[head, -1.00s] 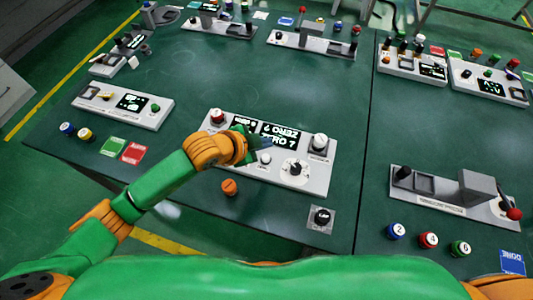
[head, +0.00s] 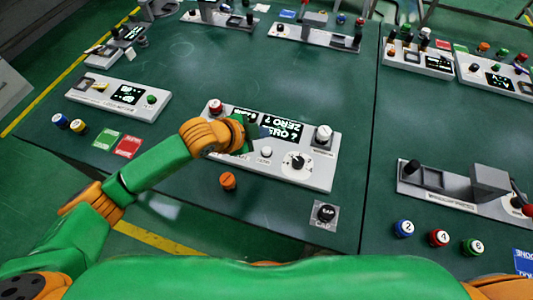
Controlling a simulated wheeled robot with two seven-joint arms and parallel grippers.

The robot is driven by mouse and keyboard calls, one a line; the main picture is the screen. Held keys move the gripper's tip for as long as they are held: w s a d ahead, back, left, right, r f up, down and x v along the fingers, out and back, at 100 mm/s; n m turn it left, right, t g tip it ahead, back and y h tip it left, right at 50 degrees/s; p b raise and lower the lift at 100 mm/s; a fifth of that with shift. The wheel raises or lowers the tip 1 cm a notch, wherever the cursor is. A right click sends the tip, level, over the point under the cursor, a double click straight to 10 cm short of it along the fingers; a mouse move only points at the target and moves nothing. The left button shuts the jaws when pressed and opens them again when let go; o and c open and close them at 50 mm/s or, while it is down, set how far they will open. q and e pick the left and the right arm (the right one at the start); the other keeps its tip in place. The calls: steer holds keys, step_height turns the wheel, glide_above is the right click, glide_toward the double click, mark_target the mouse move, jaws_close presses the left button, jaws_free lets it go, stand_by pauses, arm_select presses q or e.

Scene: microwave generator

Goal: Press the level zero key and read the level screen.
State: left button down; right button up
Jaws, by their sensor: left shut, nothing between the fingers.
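The microwave generator panel (head: 318,172) is a light grey box on the green table in the middle of the head view. Its dark screen (head: 288,127) shows white text that appears upside down; I make out "ZERO ?". A smaller dark display is beside it, partly behind my gripper. A small white key (head: 265,152) sits below the screen, its label too small to read. My left gripper (head: 262,132) is shut and empty, over the panel at the screen's left edge. It hides part of the panel's left side. I cannot tell whether it touches. My right gripper is not in view.
The panel also carries a red knob (head: 215,106), a white knob (head: 323,134) and a dial (head: 297,162). An orange button (head: 228,181) and a black CAP button (head: 326,213) are in front. Other grey panels stand around.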

mark_target(263, 152)
arm_select(q)
step_height(263, 152, down, 5)
steer(key=b, duration=0.3)
steer(key=shift+f, duration=0.1)
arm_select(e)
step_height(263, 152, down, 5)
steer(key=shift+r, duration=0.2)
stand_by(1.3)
arm_select(q)
steer(key=shift+f, duration=0.4)
steer(key=shift+f+b, duration=0.5)
steer(key=shift+f, duration=0.1)
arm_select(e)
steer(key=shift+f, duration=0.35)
arm_select(q)
steer(key=shift+r, duration=0.15)
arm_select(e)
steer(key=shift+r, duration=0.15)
arm_select(q)
steer(key=shift+r+p, duration=0.85)
steer(key=shift+p, duration=0.3)
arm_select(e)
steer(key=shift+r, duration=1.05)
